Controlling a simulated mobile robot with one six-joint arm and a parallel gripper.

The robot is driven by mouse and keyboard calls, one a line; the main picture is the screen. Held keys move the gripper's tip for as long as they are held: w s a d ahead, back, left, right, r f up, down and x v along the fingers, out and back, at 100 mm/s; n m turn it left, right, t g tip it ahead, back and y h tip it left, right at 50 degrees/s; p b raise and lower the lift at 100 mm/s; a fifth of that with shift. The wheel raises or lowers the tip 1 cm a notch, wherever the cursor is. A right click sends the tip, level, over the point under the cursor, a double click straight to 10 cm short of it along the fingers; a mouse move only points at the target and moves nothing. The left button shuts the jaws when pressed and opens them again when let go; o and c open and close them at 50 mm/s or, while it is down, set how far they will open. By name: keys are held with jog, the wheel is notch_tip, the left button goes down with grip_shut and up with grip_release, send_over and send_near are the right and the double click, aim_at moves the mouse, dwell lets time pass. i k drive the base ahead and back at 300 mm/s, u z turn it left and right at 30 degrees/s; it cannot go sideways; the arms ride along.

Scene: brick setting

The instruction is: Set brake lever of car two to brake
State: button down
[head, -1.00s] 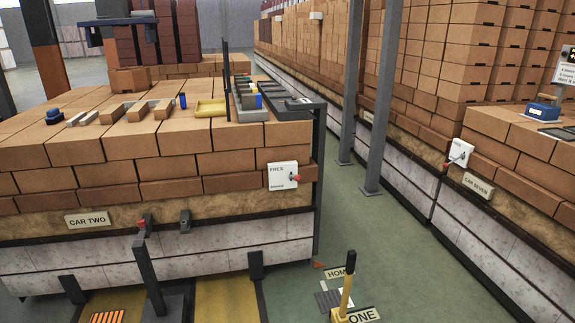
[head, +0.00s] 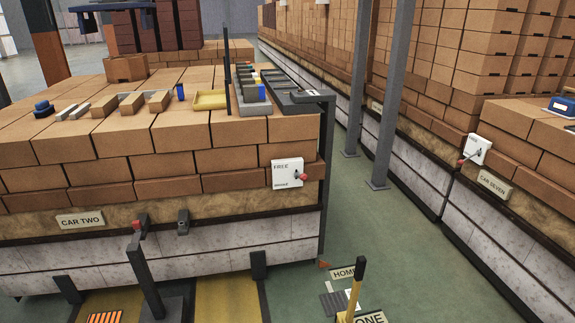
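Car two is the brick-stacked car at the left, with a "CAR TWO" plate (head: 80,220) on its side. A white brake panel (head: 287,173) is fixed near its right corner, with "FREE" at the top and a lower label that looks like "BRAKE". The brake lever (head: 302,176) has a red knob and sits at the panel's right side, its knob about level with the lower label. I cannot tell for certain which setting it is in. My gripper is not in view.
A grey post with a red tip (head: 145,265) stands before car two.

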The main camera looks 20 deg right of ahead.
aim_at(303, 177)
jog(key=u, duration=0.65)
jog(key=i, duration=1)
jog(key=u, duration=0.45)
